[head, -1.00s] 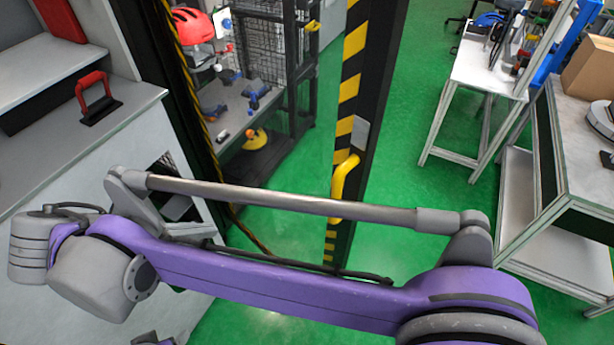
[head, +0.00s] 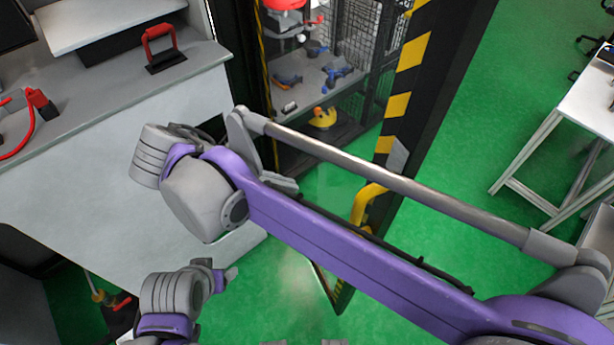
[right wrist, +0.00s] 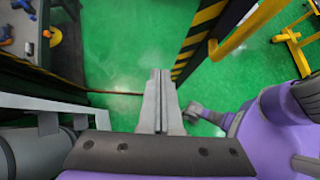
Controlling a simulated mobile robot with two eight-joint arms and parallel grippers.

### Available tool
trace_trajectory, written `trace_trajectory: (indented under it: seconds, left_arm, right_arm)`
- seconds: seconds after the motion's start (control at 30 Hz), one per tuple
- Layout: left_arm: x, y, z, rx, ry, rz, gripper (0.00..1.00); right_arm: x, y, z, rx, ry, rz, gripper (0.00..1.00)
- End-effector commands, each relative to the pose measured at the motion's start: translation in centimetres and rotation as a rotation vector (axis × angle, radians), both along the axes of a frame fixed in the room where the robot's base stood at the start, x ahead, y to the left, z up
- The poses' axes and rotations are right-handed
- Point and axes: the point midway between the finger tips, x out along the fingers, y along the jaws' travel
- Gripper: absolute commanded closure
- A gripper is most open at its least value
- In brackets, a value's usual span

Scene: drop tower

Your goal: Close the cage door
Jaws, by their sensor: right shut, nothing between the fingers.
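The cage door (head: 405,100) stands open, a dark upright panel with black-and-yellow stripes and a yellow handle (head: 366,204) low on it. It also shows at the top of the right wrist view (right wrist: 206,38), with the handle (right wrist: 243,32) to its right. My right gripper (head: 284,184) is partly hidden behind my purple arm, left of the door. In the right wrist view its fingers (right wrist: 158,88) are shut and empty, apart from the handle, over green floor.
The open cage (head: 345,45) holds tools on a grey shelf (head: 300,98). A grey cabinet (head: 110,140) with a red handle (head: 163,48) on top fills the left. A white table (head: 590,95) stands at right. Green floor is clear between the door and table.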

Motion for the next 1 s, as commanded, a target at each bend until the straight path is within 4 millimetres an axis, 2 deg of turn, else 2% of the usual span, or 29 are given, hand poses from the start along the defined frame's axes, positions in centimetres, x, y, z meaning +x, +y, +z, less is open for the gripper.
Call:
trace_trajectory:
  seconds: [0.4, 0.63, 1.0]
  left_arm:
    - [-0.1, 0.0, -0.3, 0.000, 0.001, 0.000, 0.29]
    - [0.0, 0.0, 0.2, 0.000, -0.001, 0.000, 0.29]
    - [0.1, 0.0, 0.2, 0.000, -0.001, 0.000, 0.29]
  right_arm:
    - [2.2, -5.8, -6.1, -0.001, 0.000, -0.003, 1.00]
    - [3.3, -8.7, -5.9, -0.001, 0.000, -0.001, 1.00]
    - [3.6, -9.3, -6.0, 0.000, 0.000, 0.001, 1.00]
